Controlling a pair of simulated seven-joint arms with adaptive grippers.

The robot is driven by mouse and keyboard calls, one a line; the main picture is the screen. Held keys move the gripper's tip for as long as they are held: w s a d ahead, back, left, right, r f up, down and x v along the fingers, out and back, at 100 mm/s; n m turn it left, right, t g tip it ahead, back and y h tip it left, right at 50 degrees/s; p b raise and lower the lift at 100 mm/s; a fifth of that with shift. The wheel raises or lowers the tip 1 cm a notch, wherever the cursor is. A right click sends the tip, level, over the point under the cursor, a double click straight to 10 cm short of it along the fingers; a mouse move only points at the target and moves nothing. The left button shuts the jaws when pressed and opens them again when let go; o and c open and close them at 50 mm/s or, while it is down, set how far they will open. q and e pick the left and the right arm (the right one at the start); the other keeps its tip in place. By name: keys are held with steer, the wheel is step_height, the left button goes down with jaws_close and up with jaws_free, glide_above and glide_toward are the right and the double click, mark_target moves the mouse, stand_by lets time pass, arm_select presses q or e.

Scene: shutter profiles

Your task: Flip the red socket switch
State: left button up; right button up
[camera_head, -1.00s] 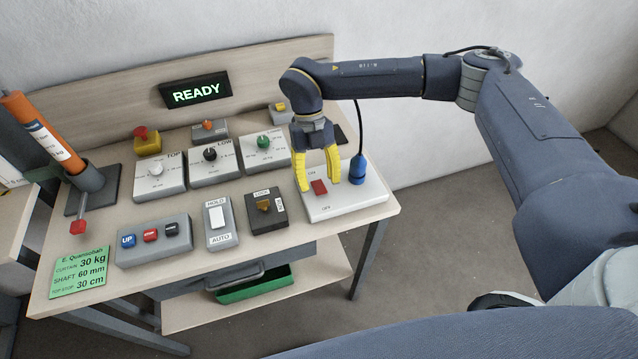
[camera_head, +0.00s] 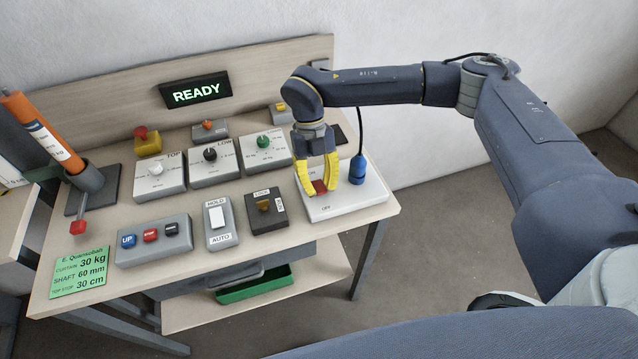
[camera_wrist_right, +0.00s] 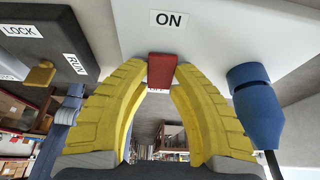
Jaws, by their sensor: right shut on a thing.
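The red socket switch (camera_head: 320,187) stands on a white socket plate (camera_head: 345,207) at the right end of the bench. My right gripper (camera_head: 319,190) reaches down over the plate, its yellow fingers shut on the red switch. In the right wrist view, the red switch (camera_wrist_right: 162,71) sits between the two fingertips (camera_wrist_right: 162,75), with the ON label just beyond it. The OFF label shows on the plate's near side in the head view. My left gripper is not in view.
A blue plug (camera_head: 357,170) with a black cable stands on the plate, close right of my fingers. A dark LOCK/RUN key box (camera_head: 266,222) is to the left. Knob boxes stand behind it. A lit READY display (camera_head: 196,91) is on the back board.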

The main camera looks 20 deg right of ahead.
jaws_close()
steer(key=shift+s+t, duration=0.1)
steer(key=shift+t, duration=0.2)
steer(key=shift+s+f+t, duration=0.1)
steer(key=shift+t, duration=0.75)
steer(key=shift+s+f+t, duration=0.1)
steer(key=shift+t, duration=0.75)
steer(key=o, duration=1)
jaws_free()
steer(key=shift+r, duration=0.1)
steer(key=shift+c, duration=0.2)
steer(key=shift+r, duration=0.1)
